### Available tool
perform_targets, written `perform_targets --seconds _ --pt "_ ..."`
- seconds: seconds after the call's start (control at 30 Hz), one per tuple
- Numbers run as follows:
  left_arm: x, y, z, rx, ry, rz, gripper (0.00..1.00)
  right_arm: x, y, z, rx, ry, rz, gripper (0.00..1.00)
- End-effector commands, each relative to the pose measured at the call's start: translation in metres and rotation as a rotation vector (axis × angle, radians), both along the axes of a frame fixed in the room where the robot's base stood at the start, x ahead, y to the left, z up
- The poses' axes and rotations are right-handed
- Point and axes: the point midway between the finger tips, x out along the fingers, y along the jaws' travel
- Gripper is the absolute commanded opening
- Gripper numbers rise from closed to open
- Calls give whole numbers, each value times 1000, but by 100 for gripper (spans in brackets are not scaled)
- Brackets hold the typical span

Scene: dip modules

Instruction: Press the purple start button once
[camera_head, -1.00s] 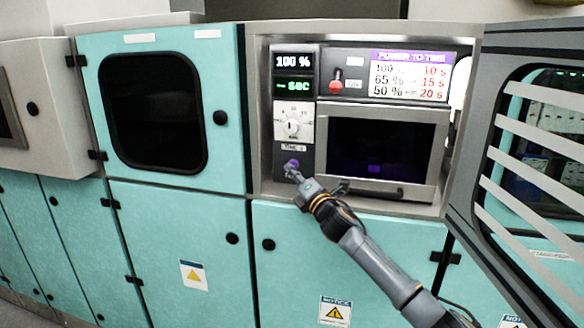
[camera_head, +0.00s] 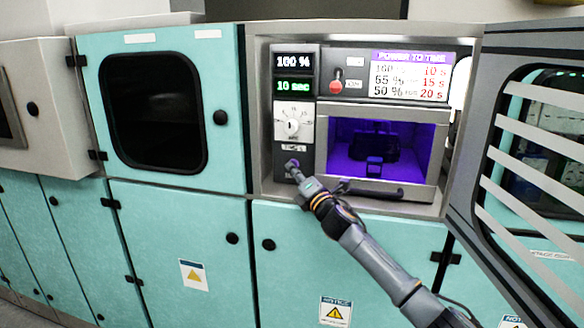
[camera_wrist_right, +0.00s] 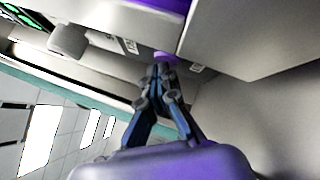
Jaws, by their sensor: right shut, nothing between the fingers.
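The purple start button shows in the right wrist view (camera_wrist_right: 164,56), right at the tips of my right gripper (camera_wrist_right: 160,72). In the head view my right gripper (camera_head: 293,166) is at the lower left of the oven panel and hides the button there. Its fingers are closed with nothing between them, and the tips appear to touch the button. The oven's displays (camera_head: 293,87) read 100 % and 10 sec. Its chamber (camera_head: 345,165) glows purple, with a dark object inside. My left gripper is not in view.
A dial (camera_head: 293,123) sits above the button and a red switch (camera_head: 337,82) to its right. A grey door with a striped window (camera_head: 462,130) stands open at the right. Teal cabinets (camera_head: 160,235) surround the oven.

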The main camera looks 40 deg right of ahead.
Motion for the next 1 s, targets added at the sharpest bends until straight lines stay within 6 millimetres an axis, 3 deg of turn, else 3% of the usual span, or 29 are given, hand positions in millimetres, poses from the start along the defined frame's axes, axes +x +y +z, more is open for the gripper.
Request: perform_targets --seconds 0.73,1.0 --pt "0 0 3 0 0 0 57 -14 16 0 1 0 0 0" --pt "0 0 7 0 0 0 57 -30 35 0 1 0 1 0"
